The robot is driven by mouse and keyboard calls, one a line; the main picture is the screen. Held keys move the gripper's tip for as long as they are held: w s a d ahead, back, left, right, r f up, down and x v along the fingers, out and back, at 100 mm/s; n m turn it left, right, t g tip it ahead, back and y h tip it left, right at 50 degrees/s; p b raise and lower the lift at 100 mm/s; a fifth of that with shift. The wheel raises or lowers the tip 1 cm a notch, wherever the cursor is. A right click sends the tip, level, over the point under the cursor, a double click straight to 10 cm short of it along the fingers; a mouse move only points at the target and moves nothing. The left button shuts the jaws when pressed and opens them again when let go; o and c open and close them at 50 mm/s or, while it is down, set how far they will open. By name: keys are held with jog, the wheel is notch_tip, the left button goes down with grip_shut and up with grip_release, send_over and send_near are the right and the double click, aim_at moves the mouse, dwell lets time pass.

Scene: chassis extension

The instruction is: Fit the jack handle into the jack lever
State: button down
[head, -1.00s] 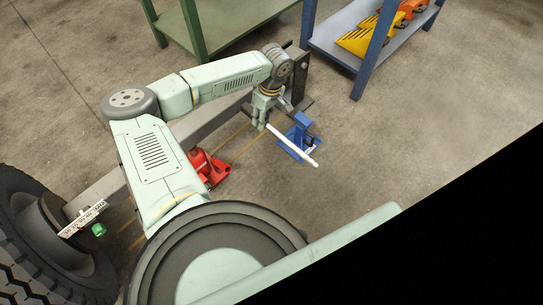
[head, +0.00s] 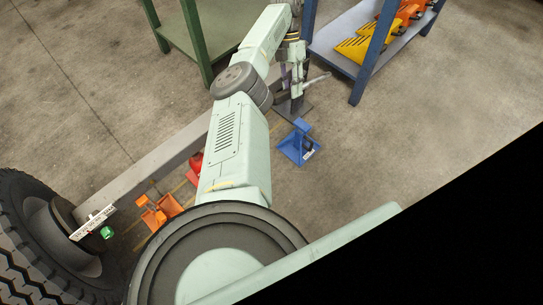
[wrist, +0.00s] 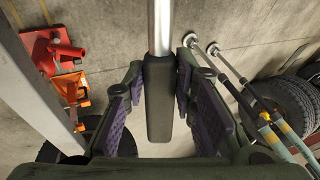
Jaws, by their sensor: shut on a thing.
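My gripper (head: 297,82) is at the upper middle of the head view, over the far end of a grey beam. It is shut on the jack handle, a pale rod (head: 319,78) pointing right. In the wrist view the handle's dark grip (wrist: 160,100) lies between the purple finger pads, and its silver shaft (wrist: 160,25) runs out at the top. A blue jack (head: 297,146) stands on the floor below the gripper, apart from it. A red jack (head: 195,165) is partly hidden by my arm, and an orange jack (head: 160,211) stands left of it. Which jack has the lever is unclear.
The grey beam (head: 145,175) runs from a large tyre (head: 30,230) toward the gripper. A green rack (head: 205,35) and a blue rack (head: 345,60) with yellow and orange items stand behind. The floor (head: 400,140) right of the blue jack is clear.

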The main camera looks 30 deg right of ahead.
jog(key=n, duration=0.1)
jog(key=a+n+h, duration=0.1)
jog(key=shift+s+f+n+g, duration=0.15)
jog(key=shift+f+n+g, duration=0.15)
jog(key=shift+f+g, duration=0.1)
jog(key=s+a+f+n+t+h+p, duration=0.2)
jog(key=s+a+f+n+h, duration=0.3)
jog(key=s+a+f+n, duration=0.3)
jog(key=s+a+f+n+t+h+p, duration=0.3)
jog(key=s+a+f+n+h, duration=0.3)
jog(key=s+f, duration=0.9)
jog(key=s+a+n, duration=0.1)
jog(key=a+n, duration=0.2)
jog(key=shift+a+t, duration=0.3)
jog(key=shift+a, duration=0.05)
jog(key=shift+r+p, duration=0.2)
jog(key=shift+p, duration=0.45)
